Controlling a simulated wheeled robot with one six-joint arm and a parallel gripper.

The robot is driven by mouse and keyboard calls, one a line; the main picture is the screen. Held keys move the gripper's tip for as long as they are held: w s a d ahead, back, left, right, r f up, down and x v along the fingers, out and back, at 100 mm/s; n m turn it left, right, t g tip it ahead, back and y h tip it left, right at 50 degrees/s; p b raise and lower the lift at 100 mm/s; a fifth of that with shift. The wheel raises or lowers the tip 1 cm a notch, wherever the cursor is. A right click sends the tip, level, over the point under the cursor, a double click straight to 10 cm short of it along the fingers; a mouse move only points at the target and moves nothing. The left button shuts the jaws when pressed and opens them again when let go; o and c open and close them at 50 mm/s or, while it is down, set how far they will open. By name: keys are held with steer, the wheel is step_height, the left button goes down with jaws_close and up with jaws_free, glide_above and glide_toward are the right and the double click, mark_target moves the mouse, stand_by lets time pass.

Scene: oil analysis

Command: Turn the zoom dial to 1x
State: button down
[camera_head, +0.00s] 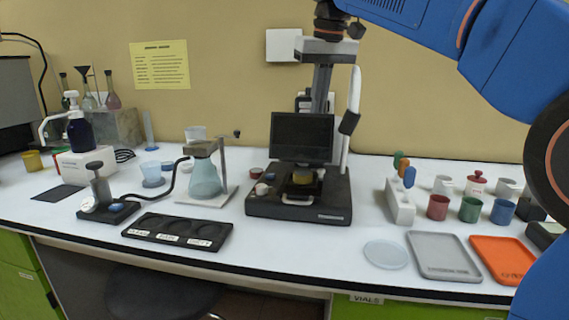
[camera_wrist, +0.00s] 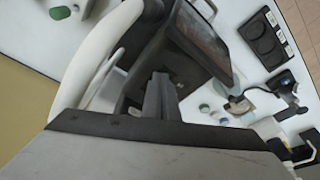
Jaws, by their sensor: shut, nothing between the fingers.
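The digital microscope has a dark base (camera_head: 318,212), a dark monitor (camera_head: 302,138) and a white curved arm (camera_head: 355,90) at its right. A small yellow-topped item sits on its stage under the monitor. My gripper (camera_head: 320,106) points down above and behind the monitor. In the wrist view its fingers (camera_wrist: 161,78) are shut together and empty, close to the dark microscope body behind the monitor (camera_wrist: 202,38). I cannot make out the zoom dial or its setting. I cannot tell whether the fingertips touch anything.
Left of the microscope stand a flask (camera_head: 204,178) and a black tray (camera_head: 178,232). Right are a white rack (camera_head: 400,204), coloured cups, a grey tray (camera_head: 442,256) and an orange tray (camera_head: 503,258). The white curved arm passes close to my gripper.

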steer(key=shift+s+d, duration=0.25)
steer(key=shift+s, duration=0.05)
steer(key=w+v, duration=0.1)
steer(key=v, duration=0.5)
steer(key=shift+w+a, duration=0.15)
steer(key=shift+a, duration=0.1)
steer(key=shift+r, duration=0.15)
steer(key=shift+a+f, duration=0.5)
steer(key=shift+f, duration=0.5)
steer(key=shift+a+f, duration=0.45)
steer(key=shift+f, duration=0.6)
steer(key=shift+a+f, duration=0.5)
steer(key=shift+f, duration=0.5)
steer(key=shift+d, duration=0.7)
